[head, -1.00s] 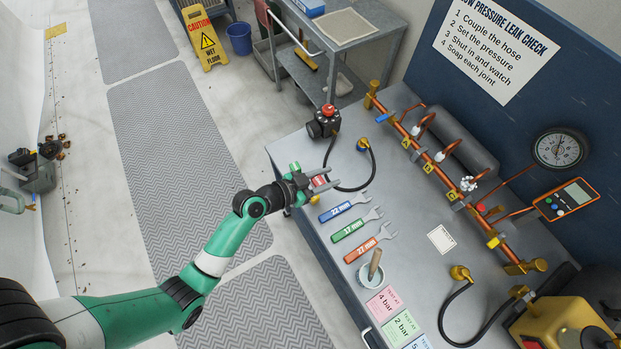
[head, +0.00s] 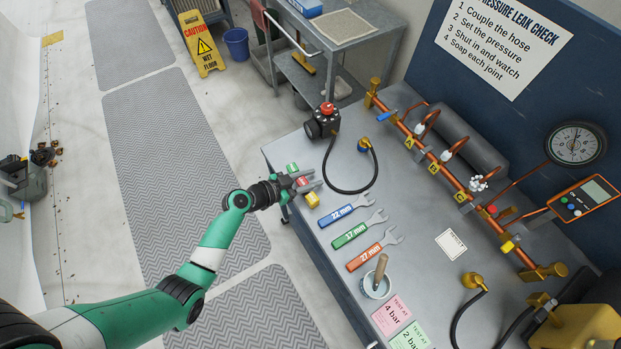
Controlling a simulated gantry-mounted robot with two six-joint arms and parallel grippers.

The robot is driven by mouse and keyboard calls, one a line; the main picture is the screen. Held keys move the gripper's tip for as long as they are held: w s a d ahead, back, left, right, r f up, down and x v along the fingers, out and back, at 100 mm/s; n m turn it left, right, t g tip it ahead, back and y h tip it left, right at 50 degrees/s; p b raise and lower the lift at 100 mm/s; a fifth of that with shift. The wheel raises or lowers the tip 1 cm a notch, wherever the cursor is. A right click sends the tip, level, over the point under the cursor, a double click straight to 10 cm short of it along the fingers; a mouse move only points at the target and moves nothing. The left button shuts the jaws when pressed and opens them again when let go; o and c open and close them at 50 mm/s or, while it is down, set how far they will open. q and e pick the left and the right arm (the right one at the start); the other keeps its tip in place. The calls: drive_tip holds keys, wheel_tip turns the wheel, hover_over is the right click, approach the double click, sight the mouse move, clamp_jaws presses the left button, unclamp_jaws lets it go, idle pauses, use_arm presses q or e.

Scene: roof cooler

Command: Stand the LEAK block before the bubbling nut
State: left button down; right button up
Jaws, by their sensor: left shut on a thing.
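My left gripper (head: 308,184) is shut on a red block (head: 302,182) with white lettering too small to read, near the table's left edge. A green block (head: 292,168) and a yellow block (head: 312,199) stand on either side of it. I cannot tell whether the red block touches the tabletop. White foam marks the bubbling nut (head: 478,183) on the copper pipe (head: 447,176), by the yellow C tag (head: 461,197), far to the right of my gripper. My right gripper is out of view.
Three wrenches (head: 349,235), a pot with a brush (head: 375,285) and pressure cards (head: 391,314) lie along the near edge. A black hose (head: 350,191) loops behind the gripper. A small white card (head: 450,244) lies on the grey table; bare tabletop surrounds it.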

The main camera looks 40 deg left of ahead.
sight(298, 184)
use_arm(q)
drive_tip(key=shift+f, duration=0.2)
drive_tip(key=shift+c, duration=2.2)
unclamp_jaws()
drive_tip(key=shift+r, duration=0.15)
drive_tip(key=p+v, duration=0.1)
drive_tip(key=v, duration=0.3)
drive_tip(key=p+v, duration=0.1)
drive_tip(key=v, duration=0.3)
drive_tip(key=shift+s+f, duration=0.15)
drive_tip(key=shift+f, duration=0.05)
drive_tip(key=p+v, duration=0.3)
drive_tip(key=p, duration=0.2)
drive_tip(key=shift+s+p, duration=0.25)
drive_tip(key=shift+p, duration=0.05)
